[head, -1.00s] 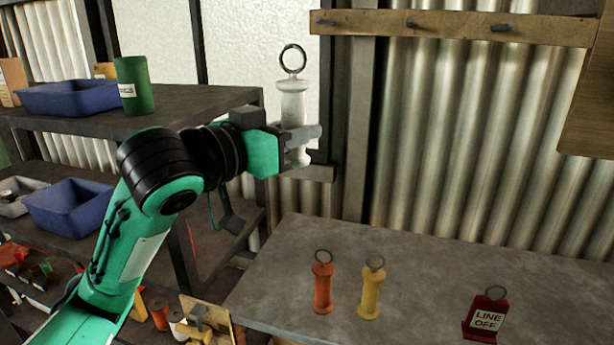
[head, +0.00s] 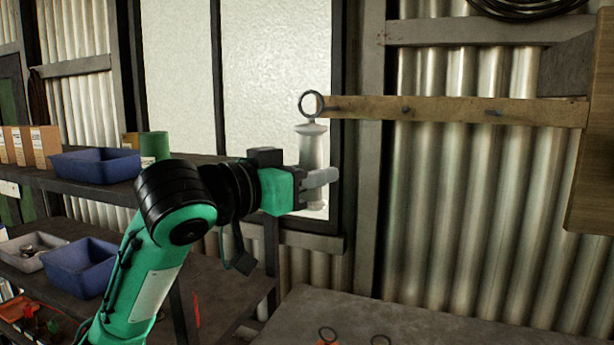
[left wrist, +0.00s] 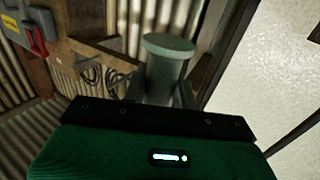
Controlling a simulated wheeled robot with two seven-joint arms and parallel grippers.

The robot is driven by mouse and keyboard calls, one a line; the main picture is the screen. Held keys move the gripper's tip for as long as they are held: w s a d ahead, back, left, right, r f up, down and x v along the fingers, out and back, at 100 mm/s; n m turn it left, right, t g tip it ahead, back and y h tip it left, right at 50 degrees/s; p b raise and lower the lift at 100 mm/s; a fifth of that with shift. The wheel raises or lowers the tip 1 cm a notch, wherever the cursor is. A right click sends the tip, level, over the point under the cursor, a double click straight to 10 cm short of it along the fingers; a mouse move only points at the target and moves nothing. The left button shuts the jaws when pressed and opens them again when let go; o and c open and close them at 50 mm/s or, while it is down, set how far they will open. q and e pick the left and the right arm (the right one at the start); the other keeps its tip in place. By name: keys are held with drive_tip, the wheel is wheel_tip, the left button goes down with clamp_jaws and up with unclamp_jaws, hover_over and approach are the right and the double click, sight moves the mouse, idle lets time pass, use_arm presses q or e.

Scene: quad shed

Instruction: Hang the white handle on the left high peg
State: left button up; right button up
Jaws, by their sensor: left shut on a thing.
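The white handle (head: 312,150) is upright in my left gripper (head: 322,180), which is shut on its body. Its dark ring (head: 311,104) stands on top, level with the wooden peg rail (head: 450,110) and overlapping its left end in the head view. The left high peg (head: 332,108) shows just right of the ring. The ring does not visibly hang on it, and I cannot tell the depth gap between them. In the left wrist view, a pale round end of the handle (left wrist: 168,48) shows between the fingers. My right gripper is not in view.
Two more pegs (head: 406,110) sit further right on the rail. A wooden cabinet side (head: 593,140) bounds the right. Shelves with blue bins (head: 95,165) and a green can (head: 154,146) stand at left. The grey bench (head: 400,325) is below, with ring tops at its edge.

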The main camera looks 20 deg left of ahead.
use_arm(q)
drive_tip(key=shift+w+f, duration=0.1)
drive_tip(key=shift+w, duration=0.75)
drive_tip(key=shift+w+d+f, duration=0.1)
drive_tip(key=shift+w+f, duration=0.1)
drive_tip(key=shift+w, duration=0.7)
drive_tip(key=shift+w+a+f, duration=0.1)
drive_tip(key=shift+w+f, duration=0.15)
drive_tip(key=shift+w, duration=0.65)
drive_tip(key=shift+w+d+f, duration=0.1)
drive_tip(key=shift+w+f, duration=0.1)
drive_tip(key=shift+w, duration=0.7)
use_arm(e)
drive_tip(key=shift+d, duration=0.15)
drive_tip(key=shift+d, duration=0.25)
use_arm(q)
drive_tip(key=o, duration=1.1)
